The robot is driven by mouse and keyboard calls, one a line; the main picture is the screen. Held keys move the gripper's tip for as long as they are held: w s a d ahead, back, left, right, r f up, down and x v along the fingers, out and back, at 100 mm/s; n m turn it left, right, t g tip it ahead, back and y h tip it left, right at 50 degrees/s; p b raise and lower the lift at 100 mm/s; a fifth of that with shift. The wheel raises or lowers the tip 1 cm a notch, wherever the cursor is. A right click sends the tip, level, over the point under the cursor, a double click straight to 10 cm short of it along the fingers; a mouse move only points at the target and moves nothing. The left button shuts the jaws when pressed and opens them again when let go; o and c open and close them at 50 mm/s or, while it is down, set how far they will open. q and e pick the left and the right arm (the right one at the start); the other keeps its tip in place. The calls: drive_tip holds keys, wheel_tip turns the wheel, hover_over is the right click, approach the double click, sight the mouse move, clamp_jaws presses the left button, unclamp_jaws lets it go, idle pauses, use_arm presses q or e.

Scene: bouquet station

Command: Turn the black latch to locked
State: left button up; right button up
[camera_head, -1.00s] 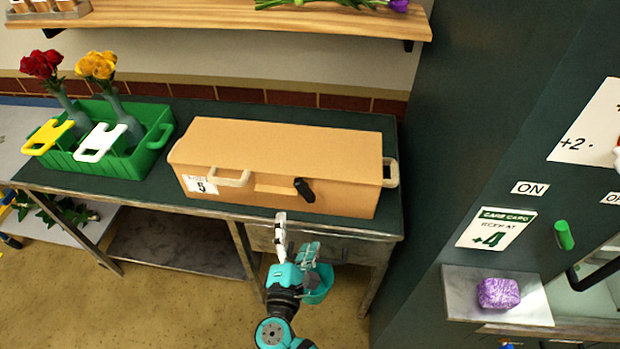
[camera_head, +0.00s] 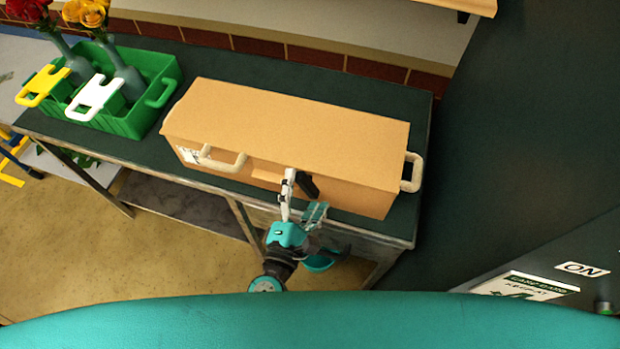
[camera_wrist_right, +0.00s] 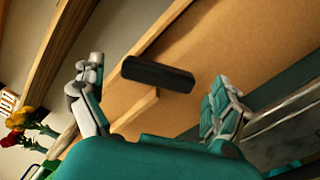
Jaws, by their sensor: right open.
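The black latch (camera_head: 308,186) sits on the front face of the long tan box (camera_head: 300,130), right of the box's front handle. In the right wrist view the latch (camera_wrist_right: 158,74) shows as a dark bar between the two fingers, beyond their tips. My right gripper (camera_head: 302,196) is open in front of the box. One finger partly overlaps the latch in the head view. I cannot tell whether it touches. In the right wrist view my right gripper (camera_wrist_right: 155,85) holds nothing. My left gripper is not in view.
A green crate (camera_head: 125,120) with vases of red and yellow flowers stands left of the box on the dark table (camera_head: 150,155). A dark cabinet (camera_head: 530,150) rises at the right. A large teal surface covers the bottom of the head view.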

drive_tip(key=shift+s, duration=0.15)
drive_tip(key=shift+a, duration=0.1)
drive_tip(key=shift+c, duration=0.9)
drive_tip(key=c, duration=1)
drive_tip(key=shift+r+n+p, duration=0.15)
drive_tip(key=shift+n+p, duration=0.35)
drive_tip(key=shift+n, duration=0.1)
drive_tip(key=n+p, duration=0.2)
drive_tip(key=n, duration=0.2)
drive_tip(key=shift+p, duration=0.3)
drive_tip(key=n+p, duration=0.2)
drive_tip(key=n, duration=0.2)
drive_tip(key=shift+n, duration=0.3)
use_arm(q)
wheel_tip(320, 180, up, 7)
drive_tip(key=p, duration=0.1)
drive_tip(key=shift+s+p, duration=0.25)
drive_tip(key=shift+p, duration=0.05)
use_arm(e)
drive_tip(key=shift+n, duration=1.1)
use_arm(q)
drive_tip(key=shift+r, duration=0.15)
